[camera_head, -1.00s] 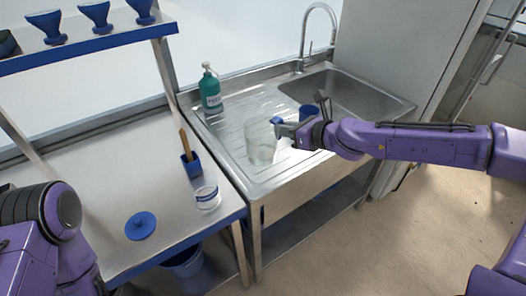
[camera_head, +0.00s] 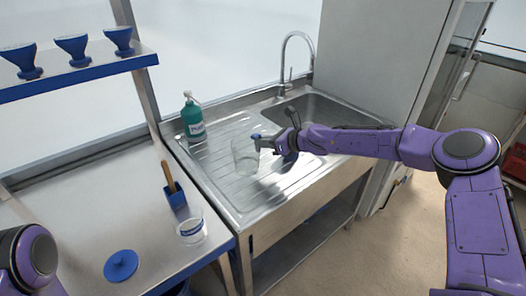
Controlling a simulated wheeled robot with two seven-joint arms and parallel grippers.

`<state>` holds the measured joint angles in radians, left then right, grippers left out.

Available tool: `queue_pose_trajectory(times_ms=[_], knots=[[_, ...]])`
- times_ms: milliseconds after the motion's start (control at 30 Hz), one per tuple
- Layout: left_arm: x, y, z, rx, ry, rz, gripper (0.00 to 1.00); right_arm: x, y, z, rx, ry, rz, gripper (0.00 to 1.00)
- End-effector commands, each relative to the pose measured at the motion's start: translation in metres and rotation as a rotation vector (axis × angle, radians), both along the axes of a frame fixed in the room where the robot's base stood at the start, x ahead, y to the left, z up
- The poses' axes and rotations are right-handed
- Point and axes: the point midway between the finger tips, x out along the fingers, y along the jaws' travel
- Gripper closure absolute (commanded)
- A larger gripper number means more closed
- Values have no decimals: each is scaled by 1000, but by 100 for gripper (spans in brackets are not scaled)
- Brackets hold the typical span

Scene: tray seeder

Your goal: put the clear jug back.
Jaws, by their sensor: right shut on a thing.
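The clear jug (camera_head: 245,158) is a see-through vessel, upright at the drainboard of the steel sink unit (camera_head: 222,180). Whether its base touches the steel is hard to tell. My right gripper (camera_head: 262,143) is at the jug's right side, shut on it, with the arm reaching in from the right. My left gripper is not in view; only a purple part of my left arm shows at the lower left.
A teal pump bottle (camera_head: 193,120) stands behind the jug to the left. The sink basin and tap (camera_head: 284,65) are behind right. On the left bench are a blue holder (camera_head: 175,196), a clear tub (camera_head: 190,230) and a blue lid (camera_head: 121,265). Blue funnels (camera_head: 72,48) line the shelf.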

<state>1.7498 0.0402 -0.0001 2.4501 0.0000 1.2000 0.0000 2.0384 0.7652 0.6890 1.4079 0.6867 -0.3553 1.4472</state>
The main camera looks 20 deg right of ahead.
Motion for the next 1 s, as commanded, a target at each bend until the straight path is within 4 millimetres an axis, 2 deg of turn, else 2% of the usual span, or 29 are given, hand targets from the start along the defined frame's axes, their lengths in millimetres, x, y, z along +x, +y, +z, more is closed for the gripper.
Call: queue_pose_trajectory(times_ms=[167,333,667,700,767,1000], knots=[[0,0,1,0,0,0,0,14,-2,-18,0,1,0,100],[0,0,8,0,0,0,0,13,-3,-41,2,1,-2,100],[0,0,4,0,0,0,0,13,-2,-47,1,-2,-1,100],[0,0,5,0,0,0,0,12,-2,-47,0,-1,-1,80],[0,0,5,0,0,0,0,12,-2,-46,0,-1,-1,65],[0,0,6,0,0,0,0,12,-2,-46,0,0,-1,65]])
